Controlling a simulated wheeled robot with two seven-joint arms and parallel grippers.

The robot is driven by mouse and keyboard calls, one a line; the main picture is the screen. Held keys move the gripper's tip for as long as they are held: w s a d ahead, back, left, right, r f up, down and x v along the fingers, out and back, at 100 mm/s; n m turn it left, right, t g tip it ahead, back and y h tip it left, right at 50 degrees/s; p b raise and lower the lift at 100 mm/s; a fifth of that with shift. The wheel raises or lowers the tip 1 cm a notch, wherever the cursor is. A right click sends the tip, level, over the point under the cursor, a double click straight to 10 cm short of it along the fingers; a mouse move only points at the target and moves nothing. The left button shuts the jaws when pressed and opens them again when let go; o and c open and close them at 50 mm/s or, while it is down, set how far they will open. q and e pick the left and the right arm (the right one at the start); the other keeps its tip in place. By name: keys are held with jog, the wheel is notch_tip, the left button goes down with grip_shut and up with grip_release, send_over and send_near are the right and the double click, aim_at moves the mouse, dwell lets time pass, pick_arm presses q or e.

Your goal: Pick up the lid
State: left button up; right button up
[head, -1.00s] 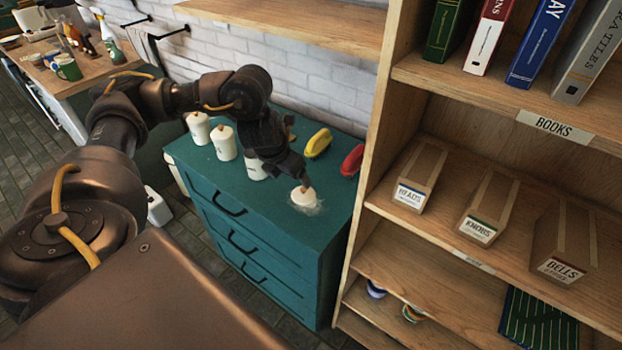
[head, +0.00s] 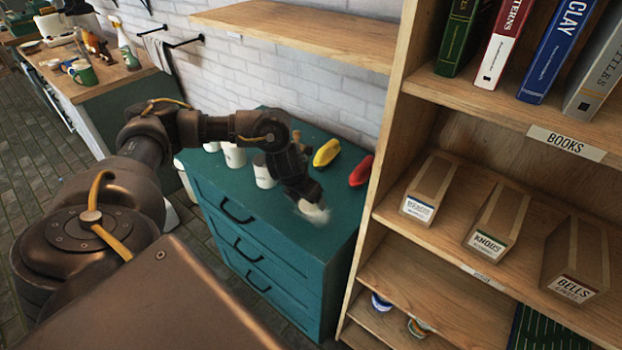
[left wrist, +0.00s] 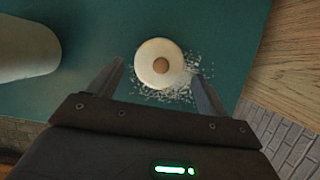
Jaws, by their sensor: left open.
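The lid (left wrist: 147,55) is a round, off-white disc with a brown knob in its middle. It lies on the green top of the drawer cabinet (left wrist: 95,20), with white crumbs or flakes around its right and lower edge. In the head view the lid (head: 316,214) is partly hidden by my gripper. My left gripper (left wrist: 158,70) is open, with one finger on each side of the lid in the left wrist view. I cannot tell whether the fingers touch it. My right gripper is not in view.
White canisters (head: 263,173) stand left of my left gripper; one (left wrist: 28,45) shows in the left wrist view. A yellow object (head: 326,153) and a red object (head: 361,171) lie behind. A wooden shelf (head: 392,150) with books and boxes rises at the right.

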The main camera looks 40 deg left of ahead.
pick_arm(q)
jog(key=shift+x, duration=1.1)
jog(key=c, duration=1)
jog(key=shift+s, duration=0.15)
jog(key=c, duration=0.3)
